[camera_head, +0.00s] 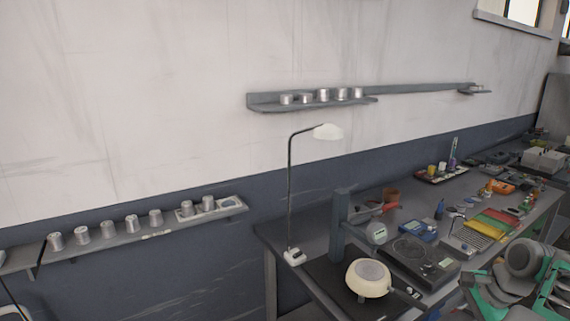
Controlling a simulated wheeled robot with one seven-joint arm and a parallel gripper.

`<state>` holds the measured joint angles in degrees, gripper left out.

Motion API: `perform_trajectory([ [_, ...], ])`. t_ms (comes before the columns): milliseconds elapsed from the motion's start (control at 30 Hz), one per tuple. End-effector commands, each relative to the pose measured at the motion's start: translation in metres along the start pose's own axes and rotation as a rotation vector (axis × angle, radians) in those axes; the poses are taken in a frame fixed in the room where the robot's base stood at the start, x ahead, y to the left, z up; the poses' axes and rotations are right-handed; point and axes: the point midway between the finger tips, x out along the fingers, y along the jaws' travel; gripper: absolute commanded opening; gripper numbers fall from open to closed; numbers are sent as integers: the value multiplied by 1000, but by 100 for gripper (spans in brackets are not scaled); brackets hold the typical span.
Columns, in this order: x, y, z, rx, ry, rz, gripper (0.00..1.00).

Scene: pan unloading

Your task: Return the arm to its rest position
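My arm (525,257), grey and teal, shows at the lower right, in front of the workbench's near edge. It is cut off by the picture's edge, and I make out no gripper fingers. A cream round device with a grey top plate (368,277) stands on the bench; no weight shows on its top. A dark flat instrument (420,262) stands behind it to the right. Silver cylinders (132,224) stand in a row on the low wall shelf (110,242).
The workbench (285,238) is crowded with a lamp (291,190), a grey upright stand (339,225), a blue meter (418,230) and coloured trays (492,222). A high wall shelf (265,105) holds several silver cylinders. Open space lies before the low shelf.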

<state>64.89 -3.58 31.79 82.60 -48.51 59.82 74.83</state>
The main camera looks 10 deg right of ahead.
Motion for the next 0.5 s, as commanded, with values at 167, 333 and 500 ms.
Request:
perform_trajectory([
  [167, 35, 42, -6, -325, -4, 58, 45],
  [333, 50, 90, 3, -590, 11, 147, 45],
  [500, 59, 119, 58, -867, 21, 280, 45],
])
